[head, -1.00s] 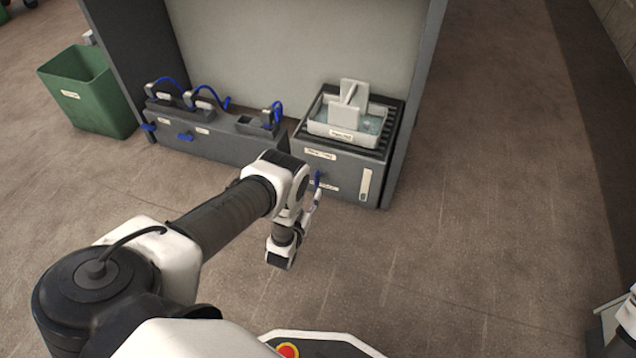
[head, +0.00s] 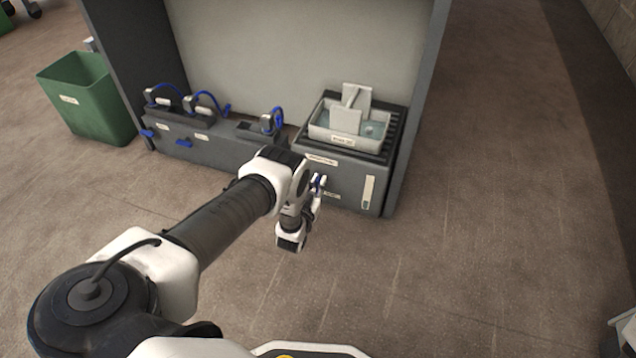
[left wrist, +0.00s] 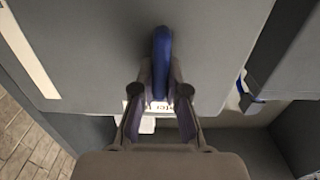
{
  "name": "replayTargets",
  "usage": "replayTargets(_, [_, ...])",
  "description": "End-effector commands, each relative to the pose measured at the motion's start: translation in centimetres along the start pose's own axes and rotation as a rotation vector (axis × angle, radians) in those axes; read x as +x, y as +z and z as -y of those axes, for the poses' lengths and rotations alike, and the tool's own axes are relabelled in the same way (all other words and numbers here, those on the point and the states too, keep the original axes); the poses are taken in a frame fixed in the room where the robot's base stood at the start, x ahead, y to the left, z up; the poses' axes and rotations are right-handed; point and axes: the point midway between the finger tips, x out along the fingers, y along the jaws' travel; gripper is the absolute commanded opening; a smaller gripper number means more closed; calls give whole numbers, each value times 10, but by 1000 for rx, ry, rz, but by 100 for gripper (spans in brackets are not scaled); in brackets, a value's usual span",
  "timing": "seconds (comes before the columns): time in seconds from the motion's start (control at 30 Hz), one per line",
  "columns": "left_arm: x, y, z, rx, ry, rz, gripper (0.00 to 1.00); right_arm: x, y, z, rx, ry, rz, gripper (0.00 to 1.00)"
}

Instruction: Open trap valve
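The trap box (head: 345,178) is a grey cabinet at the right end of the gantry foot, with labels on its front. Its blue valve handle (head: 317,184) sticks out at the left of that front. In the left wrist view the blue handle (left wrist: 161,62) stands upright in the middle, partly covering a white label. My left gripper (head: 318,187) is at the handle. In the left wrist view the fingers (left wrist: 161,78) lie on either side of it, with a narrow gap seeming to show at each side. My right gripper is not in view.
A water tray (head: 345,139) with a white block in it sits on the slatted top. To the left is a low grey unit (head: 225,150) with blue handles and hoses. A green bin (head: 88,105) stands far left.

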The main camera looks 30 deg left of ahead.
Motion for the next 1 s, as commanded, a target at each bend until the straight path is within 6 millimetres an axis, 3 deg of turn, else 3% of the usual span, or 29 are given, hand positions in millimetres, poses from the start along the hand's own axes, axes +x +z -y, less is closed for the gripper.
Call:
replayTargets(0.47, [0, 0, -1, 69, 0, 1, 0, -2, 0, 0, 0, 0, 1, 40])
replayTargets(1.0, [0, 2, -8, 498, 1, 2, 0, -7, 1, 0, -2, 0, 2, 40])
